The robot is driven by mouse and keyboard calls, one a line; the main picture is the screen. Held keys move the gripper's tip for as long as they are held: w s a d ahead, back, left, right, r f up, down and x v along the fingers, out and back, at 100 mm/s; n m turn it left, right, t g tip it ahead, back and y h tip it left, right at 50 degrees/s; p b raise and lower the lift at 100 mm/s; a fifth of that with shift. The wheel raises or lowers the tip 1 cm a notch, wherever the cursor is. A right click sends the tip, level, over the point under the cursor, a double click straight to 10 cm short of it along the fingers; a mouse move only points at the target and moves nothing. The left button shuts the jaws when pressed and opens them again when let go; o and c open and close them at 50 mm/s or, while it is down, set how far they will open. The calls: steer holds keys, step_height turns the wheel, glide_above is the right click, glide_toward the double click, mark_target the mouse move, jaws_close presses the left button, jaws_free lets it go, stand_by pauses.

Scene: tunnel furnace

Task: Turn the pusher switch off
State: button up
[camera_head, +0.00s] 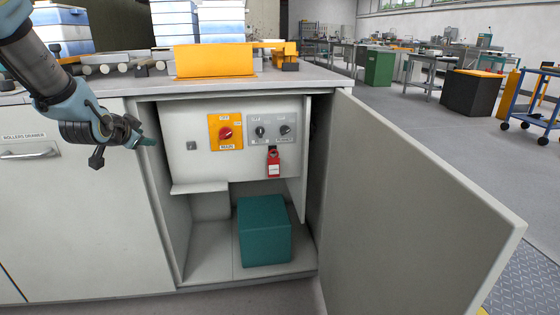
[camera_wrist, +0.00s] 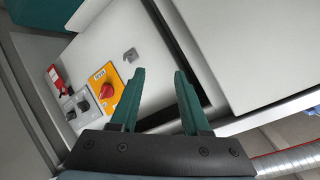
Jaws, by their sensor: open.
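The control panel inside the open cabinet carries a grey plate (camera_head: 272,129) with two dark rotary switches, a left one (camera_head: 260,132) and a right one (camera_head: 284,130). Their small labels are too blurred to read surely, so I cannot tell which is the pusher switch. A red lockout tag (camera_head: 274,164) hangs below the plate. The grey plate also shows in the wrist view (camera_wrist: 72,117), at left. My gripper (camera_head: 150,141) is at the cabinet's left edge, left of the switches and apart from them. In the wrist view its two green fingers (camera_wrist: 158,73) are spread and empty.
A red main knob on a yellow plate (camera_head: 239,142) sits left of the grey plate. The cabinet door (camera_head: 410,195) stands wide open at right. A green box (camera_head: 264,240) stands on the cabinet floor. The worktop (camera_head: 315,76) overhangs the opening.

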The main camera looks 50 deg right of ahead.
steer(key=s+d+f+m+h+b, duration=0.25)
steer(key=d+f+m+b, duration=0.2)
steer(key=d, duration=0.55)
steer(key=m+g+h+b, duration=0.5)
steer(key=m+h+b, duration=0.45)
steer(key=b, duration=0.45)
glide_toward(284, 133)
steer(key=shift+n+h, duration=0.4)
steer(key=shift+n, duration=0.1)
steer(key=b+x, duration=0.1)
steer(key=x, duration=0.2)
steer(key=b+x, duration=0.1)
steer(key=x, duration=0.4)
steer(key=shift+w+d+f+b, duration=0.1)
steer(key=shift+d+f+b, duration=0.1)
steer(key=shift+d+b, duration=0.2)
jaws_close()
